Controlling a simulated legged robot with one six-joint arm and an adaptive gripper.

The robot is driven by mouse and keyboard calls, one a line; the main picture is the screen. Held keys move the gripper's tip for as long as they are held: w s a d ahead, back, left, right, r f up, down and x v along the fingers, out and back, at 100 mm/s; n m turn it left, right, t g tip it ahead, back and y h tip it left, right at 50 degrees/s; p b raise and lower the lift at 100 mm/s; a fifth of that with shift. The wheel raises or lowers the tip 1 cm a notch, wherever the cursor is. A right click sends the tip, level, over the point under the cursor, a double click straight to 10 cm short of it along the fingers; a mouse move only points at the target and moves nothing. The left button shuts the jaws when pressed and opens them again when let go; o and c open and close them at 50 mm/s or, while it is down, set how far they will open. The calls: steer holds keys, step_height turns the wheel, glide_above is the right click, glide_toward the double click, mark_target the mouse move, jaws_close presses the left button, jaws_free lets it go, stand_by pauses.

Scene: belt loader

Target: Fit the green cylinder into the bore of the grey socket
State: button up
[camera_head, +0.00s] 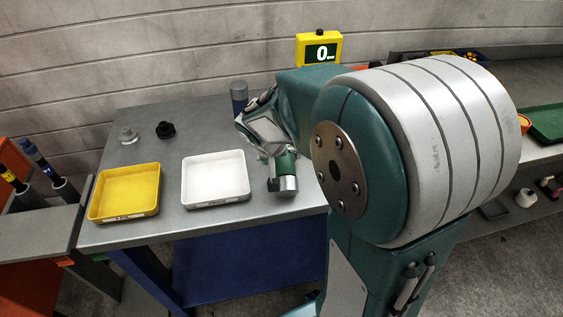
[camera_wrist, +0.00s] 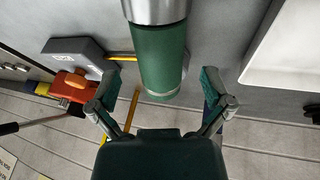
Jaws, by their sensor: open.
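The green cylinder (camera_wrist: 160,55) stands upright near the table's front edge, with a silver-grey band below it that I take for the grey socket (camera_wrist: 155,10). The wrist picture is upside down, so the band is at the top. The cylinder (camera_head: 287,161) and the silver-grey part (camera_head: 288,186) also show in the head view, in line with each other. The bore is hidden, and I cannot tell how deep the cylinder sits. My gripper (camera_wrist: 159,78) is open, with one finger either side of the cylinder's free end and visible gaps on both sides.
A white tray (camera_head: 243,187) and a yellow tray (camera_head: 93,210) stand left of the cylinder. A small grey part (camera_head: 128,136), a black part (camera_head: 165,130) and a dark cylinder (camera_head: 239,97) stand farther back. A yellow display (camera_head: 319,49) is behind. Bare table lies between the trays and back parts.

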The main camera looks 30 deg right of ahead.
mark_target(286, 166)
steer(key=x, duration=0.6)
steer(key=shift+a, duration=0.15)
steer(key=shift+w+d+f, duration=0.15)
steer(key=shift+d+f, duration=0.15)
steer(key=shift+a+r, duration=0.1)
steer(key=c, duration=1.3)
